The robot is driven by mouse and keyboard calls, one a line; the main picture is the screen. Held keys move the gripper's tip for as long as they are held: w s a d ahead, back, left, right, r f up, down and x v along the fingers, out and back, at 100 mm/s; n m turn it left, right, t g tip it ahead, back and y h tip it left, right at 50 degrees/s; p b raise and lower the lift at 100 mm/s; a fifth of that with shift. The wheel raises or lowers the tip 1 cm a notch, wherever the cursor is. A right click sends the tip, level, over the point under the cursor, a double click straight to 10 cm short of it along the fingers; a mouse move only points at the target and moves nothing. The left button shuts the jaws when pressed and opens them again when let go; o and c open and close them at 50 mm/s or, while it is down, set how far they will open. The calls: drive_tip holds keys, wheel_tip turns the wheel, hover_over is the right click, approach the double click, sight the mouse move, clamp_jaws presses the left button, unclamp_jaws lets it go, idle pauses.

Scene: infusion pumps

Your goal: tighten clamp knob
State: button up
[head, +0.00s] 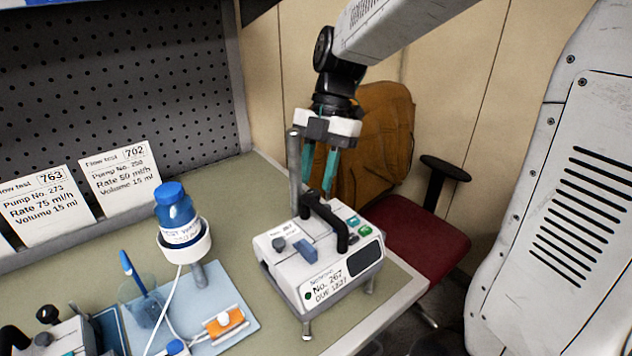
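The white infusion pump (318,268) stands on the bench near its right edge, labelled No. 267, with a black carrying handle (328,222) on top. A grey upright pole (294,172) rises behind it. The fingertips are close to the handle's far end and the pole; contact is unclear.
A blue-capped bottle (178,212) stands in a white ring holder, with a cup (143,305) and an orange-and-white device (225,322) nearby. Another pump (55,338) is partly visible at lower left. Cards (120,178) lean on the pegboard. A red chair (415,235) stands beyond the bench.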

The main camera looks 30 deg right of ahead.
sight(313, 195)
drive_tip(key=shift+x, duration=1.15)
drive_tip(key=shift+c, duration=0.3)
clamp_jaws()
drive_tip(key=shift+m, duration=0.3)
drive_tip(key=m+t, duration=0.1)
drive_tip(key=m, duration=0.2)
drive_tip(key=m+t, duration=0.1)
drive_tip(key=m, duration=0.2)
drive_tip(key=shift+s+y, duration=0.2)
drive_tip(key=shift+y, duration=0.2)
drive_tip(key=m+t, duration=0.2)
drive_tip(key=m, duration=0.3)
drive_tip(key=shift+s+m, duration=0.15)
drive_tip(key=shift+m, duration=0.15)
drive_tip(key=shift+t, duration=0.3)
